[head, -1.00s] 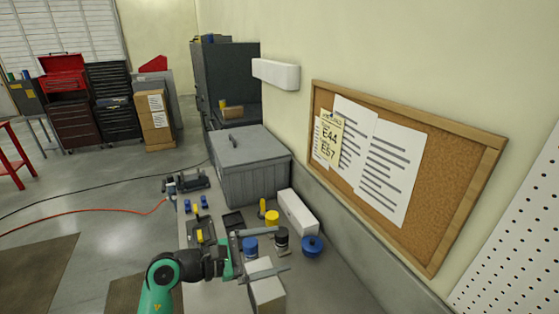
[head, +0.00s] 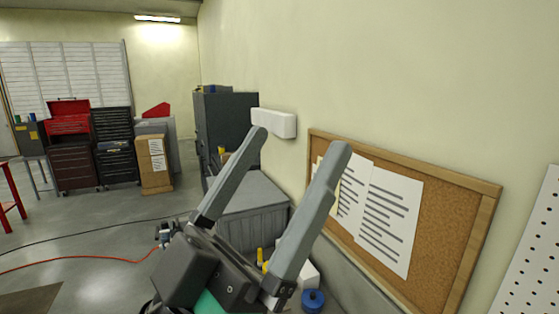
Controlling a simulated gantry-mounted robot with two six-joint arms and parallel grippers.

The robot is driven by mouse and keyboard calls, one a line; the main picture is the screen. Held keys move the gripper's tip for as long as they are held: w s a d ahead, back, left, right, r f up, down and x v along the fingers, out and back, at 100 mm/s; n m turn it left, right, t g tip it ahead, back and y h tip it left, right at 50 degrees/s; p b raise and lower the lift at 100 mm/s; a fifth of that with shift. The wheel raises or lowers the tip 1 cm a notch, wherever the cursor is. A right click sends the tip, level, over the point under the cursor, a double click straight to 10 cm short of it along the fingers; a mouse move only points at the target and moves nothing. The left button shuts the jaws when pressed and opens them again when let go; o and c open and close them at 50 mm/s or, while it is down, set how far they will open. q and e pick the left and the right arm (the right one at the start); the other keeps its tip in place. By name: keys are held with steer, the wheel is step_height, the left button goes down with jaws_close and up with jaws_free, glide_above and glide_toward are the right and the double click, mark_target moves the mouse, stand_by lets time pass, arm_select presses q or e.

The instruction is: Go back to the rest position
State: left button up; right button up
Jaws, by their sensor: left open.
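My left gripper (head: 295,148) is large in the middle of the head view, close to the camera. Its two grey fingers point up and are spread wide apart. Nothing is between them. It is raised above the bench and hides most of the bench top. My right gripper does not show.
A grey lidded crate (head: 254,222) stands behind the gripper. A blue round part (head: 313,300) and a white box (head: 307,276) lie on the bench at lower right. A cork board (head: 440,221) hangs on the right wall. The floor to the left is open.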

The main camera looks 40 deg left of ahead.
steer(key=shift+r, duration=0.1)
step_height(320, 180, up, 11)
steer(key=p, duration=1)
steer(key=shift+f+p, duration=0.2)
steer(key=shift+p, duration=0.2)
